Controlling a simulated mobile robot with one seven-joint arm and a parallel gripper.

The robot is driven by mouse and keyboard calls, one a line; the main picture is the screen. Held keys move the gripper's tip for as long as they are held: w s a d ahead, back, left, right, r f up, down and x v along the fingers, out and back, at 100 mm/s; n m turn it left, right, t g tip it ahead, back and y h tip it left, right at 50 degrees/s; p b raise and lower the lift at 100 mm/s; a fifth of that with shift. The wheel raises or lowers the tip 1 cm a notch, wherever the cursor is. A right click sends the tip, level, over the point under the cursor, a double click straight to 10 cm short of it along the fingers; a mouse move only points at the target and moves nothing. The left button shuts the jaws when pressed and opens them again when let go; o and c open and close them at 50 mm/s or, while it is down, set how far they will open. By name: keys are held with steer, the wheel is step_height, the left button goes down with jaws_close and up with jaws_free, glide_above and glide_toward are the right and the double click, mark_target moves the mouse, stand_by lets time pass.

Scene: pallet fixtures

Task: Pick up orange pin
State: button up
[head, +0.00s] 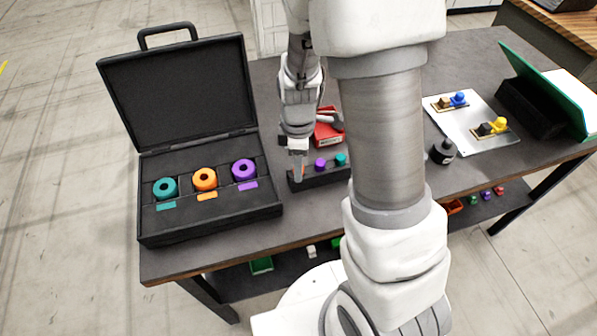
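A small black block (322,181) on the table holds a purple pin (320,164) and a teal pin (340,159).
An open black case (211,218) at left holds teal (165,188), orange (205,179) and purple (243,169) rings. A red box (327,135) stands behind the block. A dark bottle (443,152) and a white board (463,137) lie right. My arm hides the table's middle.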

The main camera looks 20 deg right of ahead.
jaws_close()
steer(key=shift+r, duration=0.1)
